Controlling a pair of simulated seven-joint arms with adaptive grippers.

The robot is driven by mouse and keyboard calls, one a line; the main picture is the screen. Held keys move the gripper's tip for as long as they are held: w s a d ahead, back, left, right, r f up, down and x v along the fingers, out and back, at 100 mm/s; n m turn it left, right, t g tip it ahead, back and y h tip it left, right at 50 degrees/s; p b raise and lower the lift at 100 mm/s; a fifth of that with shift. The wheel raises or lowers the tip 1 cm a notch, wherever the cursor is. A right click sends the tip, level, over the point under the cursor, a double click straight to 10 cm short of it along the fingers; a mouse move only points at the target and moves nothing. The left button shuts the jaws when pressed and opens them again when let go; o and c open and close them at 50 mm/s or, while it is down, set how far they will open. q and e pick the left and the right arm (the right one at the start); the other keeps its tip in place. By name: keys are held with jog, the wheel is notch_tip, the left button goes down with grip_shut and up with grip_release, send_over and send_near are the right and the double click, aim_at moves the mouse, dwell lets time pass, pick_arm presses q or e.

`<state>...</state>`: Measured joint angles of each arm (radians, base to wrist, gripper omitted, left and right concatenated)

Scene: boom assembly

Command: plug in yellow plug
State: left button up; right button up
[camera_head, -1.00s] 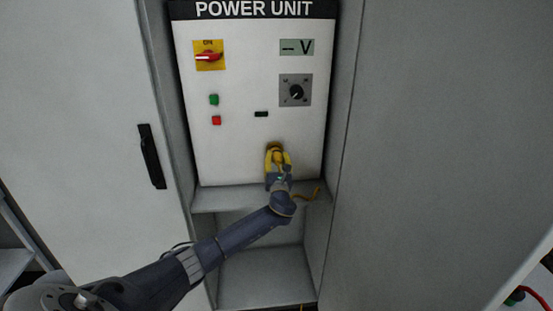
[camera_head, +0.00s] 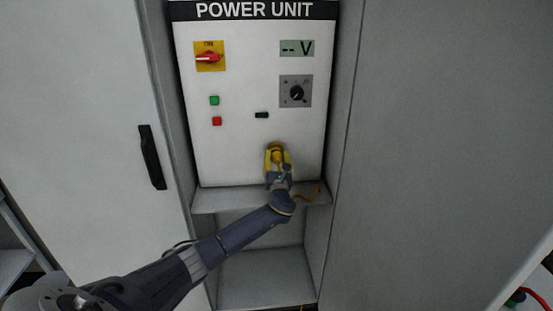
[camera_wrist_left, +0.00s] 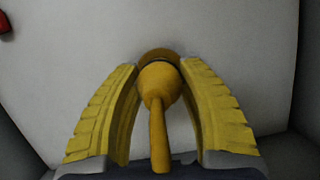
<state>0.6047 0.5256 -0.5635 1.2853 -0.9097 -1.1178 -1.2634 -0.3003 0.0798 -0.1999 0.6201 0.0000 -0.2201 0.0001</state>
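The yellow plug (camera_wrist_left: 158,88) sits at a round brownish-yellow socket (camera_wrist_left: 157,54) low on the white power unit panel; a dark line shows between them, and I cannot tell how deep the plug is. Its cable end points back at my wrist camera. The yellow fingers of my left gripper (camera_wrist_left: 160,75) flank the plug and appear to touch both its sides near their tips. In the head view my left gripper (camera_head: 278,160) is at the panel's lower part, hiding most of the plug. My right gripper is not in view.
The panel carries a red switch on yellow (camera_head: 209,57), a display reading "-- V" (camera_head: 296,48), a dial (camera_head: 296,92), and green (camera_head: 214,100) and red (camera_head: 217,121) buttons. A ledge (camera_head: 230,198) lies below. Grey cabinet walls and a handled door (camera_head: 152,157) flank the opening.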

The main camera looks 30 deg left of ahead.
pick_arm(q)
jog(key=o, duration=0.4)
jog(key=shift+f, duration=0.1)
jog(key=v, duration=1.2)
